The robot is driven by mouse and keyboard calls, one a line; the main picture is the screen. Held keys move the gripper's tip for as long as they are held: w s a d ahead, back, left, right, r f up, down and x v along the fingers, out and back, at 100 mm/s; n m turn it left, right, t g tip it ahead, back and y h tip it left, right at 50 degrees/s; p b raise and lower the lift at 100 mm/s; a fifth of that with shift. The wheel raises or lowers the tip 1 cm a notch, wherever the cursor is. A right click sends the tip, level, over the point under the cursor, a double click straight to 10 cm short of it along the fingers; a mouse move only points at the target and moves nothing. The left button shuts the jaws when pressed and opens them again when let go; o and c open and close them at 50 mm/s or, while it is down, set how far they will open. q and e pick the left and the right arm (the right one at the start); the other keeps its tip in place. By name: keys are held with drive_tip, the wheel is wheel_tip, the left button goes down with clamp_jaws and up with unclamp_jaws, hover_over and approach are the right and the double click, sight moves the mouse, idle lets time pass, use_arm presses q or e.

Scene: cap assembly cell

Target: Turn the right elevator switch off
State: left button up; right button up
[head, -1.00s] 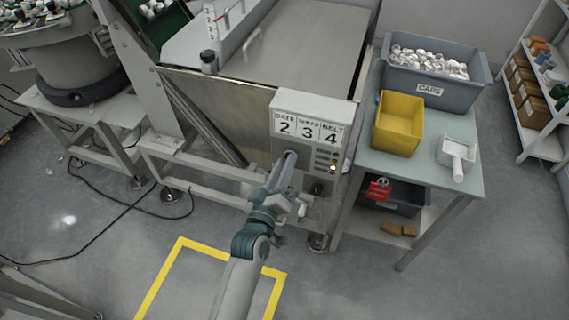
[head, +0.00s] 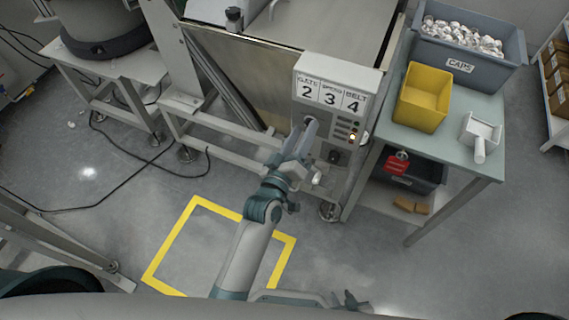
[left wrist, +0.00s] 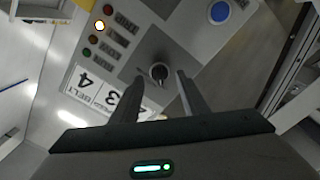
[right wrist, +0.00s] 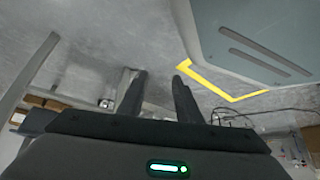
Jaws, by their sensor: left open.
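A grey control box (head: 327,66) carries the labels gate 2, speed 3 and belt 4. My left gripper (head: 309,125) is open at the front of the box. In the left wrist view a dark round knob (left wrist: 158,73) appears between its spread fingers; contact cannot be told. The gripper covers this knob in the head view. My right gripper (right wrist: 160,85) is open and empty, low over the floor.
A blue button (left wrist: 219,12) is on the same panel. Right of the box stands a table (head: 457,165) with a yellow bin (head: 424,99), a grey caps bin (head: 455,68) and a white scoop (head: 480,135). Yellow floor tape (head: 170,242) marks free floor.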

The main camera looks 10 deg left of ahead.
use_arm(q)
drive_tip(key=b+v, duration=0.2)
drive_tip(key=v, duration=1.4)
drive_tip(key=shift+s, duration=0.3)
use_arm(e)
drive_tip(key=shift+t, duration=0.3)
drive_tip(key=shift+w+a+r, duration=0.1)
drive_tip(key=shift+w+r, duration=0.1)
drive_tip(key=shift+w, duration=0.45)
drive_tip(key=shift+w+a+r, duration=0.15)
drive_tip(key=shift+w+r, duration=0.05)
drive_tip(key=shift+w, duration=0.5)
drive_tip(key=shift+w+a+r, duration=0.1)
drive_tip(key=shift+w+r, duration=0.1)
drive_tip(key=shift+w, duration=0.45)
drive_tip(key=shift+s+a+f, duration=0.1)
